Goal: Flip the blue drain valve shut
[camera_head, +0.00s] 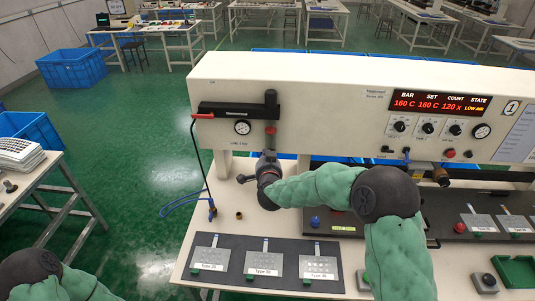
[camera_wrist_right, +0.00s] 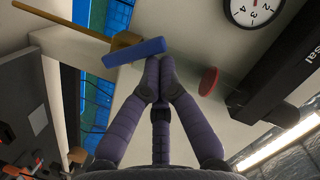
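The blue drain valve lever (camera_wrist_right: 135,52) shows in the right wrist view as a flat blue bar, slightly tilted, on a brass body (camera_wrist_right: 122,40). My right gripper (camera_wrist_right: 158,68) has its two dark fingers drawn together, tips meeting right beside the lever's right end. I cannot tell whether they touch it. Nothing shows between the fingers. In the head view my right gripper (camera_head: 268,168) is in front of the machine, below the gauge and the red part, and the blue lever is hidden there. My left gripper is out of view; only part of my left arm shows at lower left.
A round gauge (camera_wrist_right: 254,10) and a red disc (camera_wrist_right: 208,81) are close to the right gripper. The pressing machine (camera_head: 320,110) has a lit display (camera_head: 440,104). Labelled plates (camera_head: 264,263) lie on a dark mat below. A blue hose (camera_head: 184,203) lies at left.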

